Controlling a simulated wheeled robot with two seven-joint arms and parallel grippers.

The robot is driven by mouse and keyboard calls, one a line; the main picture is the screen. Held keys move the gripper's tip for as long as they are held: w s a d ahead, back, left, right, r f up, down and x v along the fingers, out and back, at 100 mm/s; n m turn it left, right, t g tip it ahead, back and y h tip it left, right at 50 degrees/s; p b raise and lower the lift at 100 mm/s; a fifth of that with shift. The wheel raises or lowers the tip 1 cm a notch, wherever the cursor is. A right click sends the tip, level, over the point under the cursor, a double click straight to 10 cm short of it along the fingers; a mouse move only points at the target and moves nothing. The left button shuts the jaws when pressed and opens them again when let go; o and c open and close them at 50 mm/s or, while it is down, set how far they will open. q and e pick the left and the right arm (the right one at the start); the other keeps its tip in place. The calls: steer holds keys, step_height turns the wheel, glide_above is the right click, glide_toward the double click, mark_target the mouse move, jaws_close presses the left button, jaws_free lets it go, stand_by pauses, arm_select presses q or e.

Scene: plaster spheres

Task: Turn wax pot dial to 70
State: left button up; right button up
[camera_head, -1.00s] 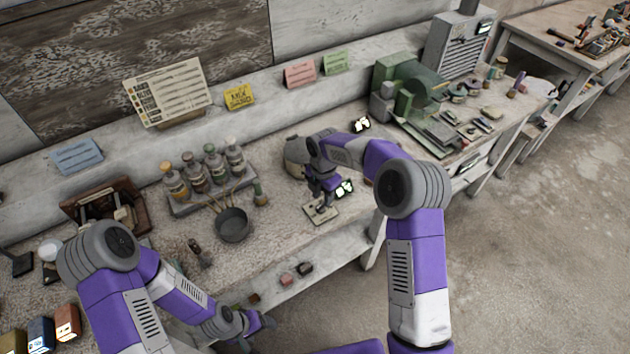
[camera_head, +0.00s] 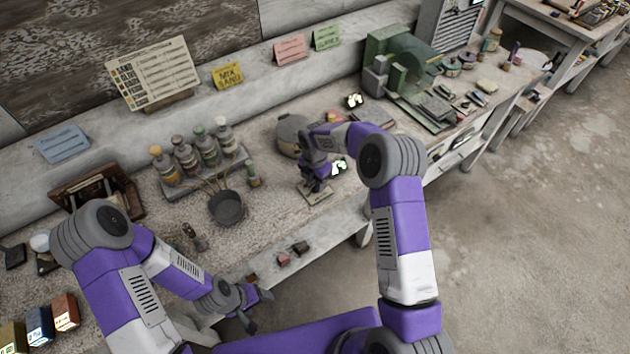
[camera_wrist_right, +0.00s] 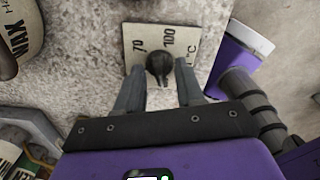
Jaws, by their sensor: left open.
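The wax pot (camera_head: 290,134) stands at the back of the bench, beside my right forearm. In the head view the plate (camera_head: 319,197) lies under my right gripper (camera_head: 314,186). In the right wrist view the fingers (camera_wrist_right: 160,75) are open on either side of the knob, with small gaps showing. My left gripper (camera_head: 258,308) is open and empty in front of the bench.
A dark pan (camera_head: 227,208) and a rack of several bottles (camera_head: 205,172) stand left of the pot. A green machine (camera_head: 400,70) is to the right. Small blocks (camera_head: 291,252) lie along the front edge. Bare bench surface lies around the plate.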

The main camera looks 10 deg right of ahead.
steer(key=shift+c, duration=0.4)
jaws_close()
